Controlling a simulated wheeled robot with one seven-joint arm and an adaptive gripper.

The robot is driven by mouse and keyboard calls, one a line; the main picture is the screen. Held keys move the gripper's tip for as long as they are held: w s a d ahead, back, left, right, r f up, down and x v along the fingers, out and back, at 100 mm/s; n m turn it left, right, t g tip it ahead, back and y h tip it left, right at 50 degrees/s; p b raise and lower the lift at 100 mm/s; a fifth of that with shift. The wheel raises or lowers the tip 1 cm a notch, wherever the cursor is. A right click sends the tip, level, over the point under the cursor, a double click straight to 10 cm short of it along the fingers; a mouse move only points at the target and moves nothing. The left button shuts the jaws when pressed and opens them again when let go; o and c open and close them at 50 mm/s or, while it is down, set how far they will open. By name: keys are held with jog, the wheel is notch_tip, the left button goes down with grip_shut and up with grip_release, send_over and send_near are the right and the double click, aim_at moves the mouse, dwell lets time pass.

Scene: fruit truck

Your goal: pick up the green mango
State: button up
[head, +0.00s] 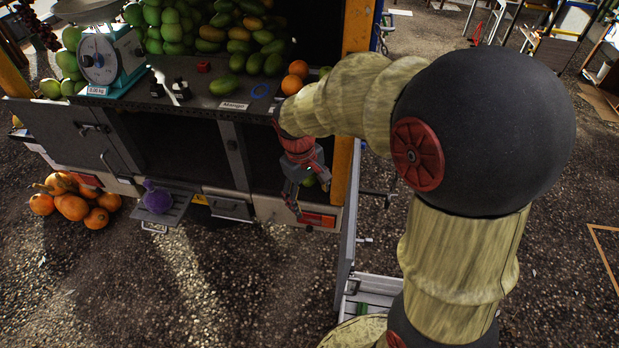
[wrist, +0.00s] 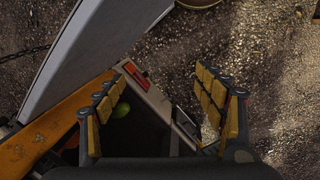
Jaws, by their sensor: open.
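My gripper (head: 308,194) hangs open and empty in front of the truck's right end, pointing down. In the wrist view its two padded fingers (wrist: 158,118) are spread wide. A green mango (wrist: 121,111) shows between them, nearer the left finger, lying in a dark compartment below and apart from the fingers. In the head view a green fruit (head: 309,181) shows partly behind my gripper, mostly hidden. Several more green mangoes (head: 254,64) lie on the counter by the Mango sign (head: 234,106). I cannot tell which mango is meant.
Two oranges (head: 298,69) sit at the counter's right end. An orange post (head: 346,165) and a grey panel (wrist: 85,50) stand close to my gripper. The truck's rear edge (wrist: 155,102) with a red light runs beneath. A scale (head: 112,60) stands left; pumpkins (head: 75,205) lie on the ground.

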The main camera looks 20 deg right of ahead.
jog(key=w+d+f+n+g+h, duration=0.1)
jog(key=w+d+f+n+h, duration=0.15)
jog(key=w+f+n, duration=0.6)
jog(key=w+d+f+n+h, duration=0.1)
jog(key=w+d+f+n, duration=0.25)
jog(key=w+f, duration=1.05)
jog(key=w+d+f+n+t+h, duration=0.1)
jog(key=w+d+f+n+t, duration=0.2)
jog(key=w+n, duration=0.9)
jog(key=shift+s+d+f+n+g+b, duration=0.15)
jog(key=shift+d+f+n+b, duration=0.4)
jog(key=shift+f, duration=0.7)
jog(key=shift+s+d+f+n+g+b, duration=0.1)
jog(key=shift+s+d+f+n+b, duration=0.15)
jog(key=shift+d+f, duration=0.75)
jog(key=shift+s+d+f+n+g+b, duration=0.15)
jog(key=shift+d+f+n+b, duration=0.3)
jog(key=shift+f, duration=1)
jog(key=shift+c, duration=0.2)
jog(key=shift+r, duration=0.1)
jog(key=c, duration=0.9)
